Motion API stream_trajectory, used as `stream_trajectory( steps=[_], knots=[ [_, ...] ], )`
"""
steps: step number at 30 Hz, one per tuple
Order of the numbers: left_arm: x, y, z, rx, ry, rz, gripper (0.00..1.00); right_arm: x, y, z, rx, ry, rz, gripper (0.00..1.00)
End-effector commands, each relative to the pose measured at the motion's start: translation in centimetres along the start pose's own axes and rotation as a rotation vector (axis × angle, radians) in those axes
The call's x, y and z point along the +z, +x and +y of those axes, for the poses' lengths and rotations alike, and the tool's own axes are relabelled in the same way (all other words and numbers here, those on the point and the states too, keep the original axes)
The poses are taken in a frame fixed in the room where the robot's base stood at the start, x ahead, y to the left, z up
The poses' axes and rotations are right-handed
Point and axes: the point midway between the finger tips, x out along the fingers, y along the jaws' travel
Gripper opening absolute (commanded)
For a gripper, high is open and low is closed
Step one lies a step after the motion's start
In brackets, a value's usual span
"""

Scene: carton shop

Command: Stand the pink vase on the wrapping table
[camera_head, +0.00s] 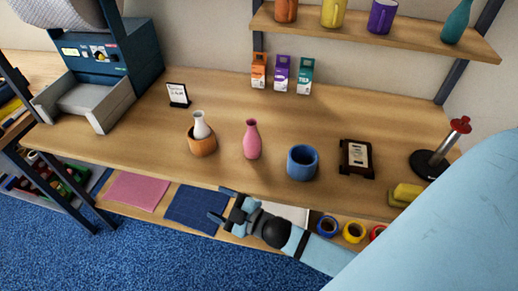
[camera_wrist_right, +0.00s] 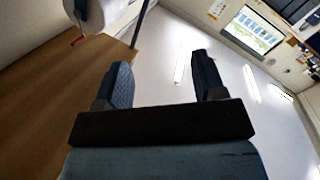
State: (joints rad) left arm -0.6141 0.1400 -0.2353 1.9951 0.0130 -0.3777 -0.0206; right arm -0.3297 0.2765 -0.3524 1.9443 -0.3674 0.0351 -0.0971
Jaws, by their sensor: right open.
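The pink vase (camera_head: 251,140) stands upright on the wooden wrapping table (camera_head: 120,140), near the middle, in the head view. An orange pot (camera_head: 202,146) with a white vase (camera_head: 201,125) in it stands to its left, and a blue pot (camera_head: 302,162) to its right. My right gripper (camera_head: 222,205) is open and empty in front of the table's front edge, apart from the vase. In the right wrist view its two fingers (camera_wrist_right: 160,80) are spread with nothing between them. My left gripper is not in view.
A framed plaque (camera_head: 356,158), a tape-like stand with a red knob (camera_head: 436,150) and a yellow block (camera_head: 405,194) are at the right. Small cartons (camera_head: 282,75) stand at the back. A machine (camera_head: 105,65) is at the left. A shelf (camera_head: 370,35) hangs above.

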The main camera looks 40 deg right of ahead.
Motion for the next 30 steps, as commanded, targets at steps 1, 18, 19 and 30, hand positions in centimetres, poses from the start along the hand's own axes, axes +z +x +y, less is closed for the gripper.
stream_trajectory(
  steps=[1, 18, 19, 30],
  knots=[
    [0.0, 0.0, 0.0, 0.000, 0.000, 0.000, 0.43, 2.3, -2.4, -1.8, 0.001, 0.146, -0.136, 0.64],
    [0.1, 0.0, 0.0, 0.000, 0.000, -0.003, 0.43, 8.4, -12.2, -8.6, -0.028, 0.646, -0.608, 0.64],
    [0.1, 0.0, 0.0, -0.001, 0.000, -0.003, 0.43, 8.4, -12.2, -8.6, -0.028, 0.646, -0.607, 0.64],
    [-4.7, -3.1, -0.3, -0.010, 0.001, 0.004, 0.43, 4.0, -12.3, -5.2, -0.019, 0.641, -0.606, 0.64]
  ],
)
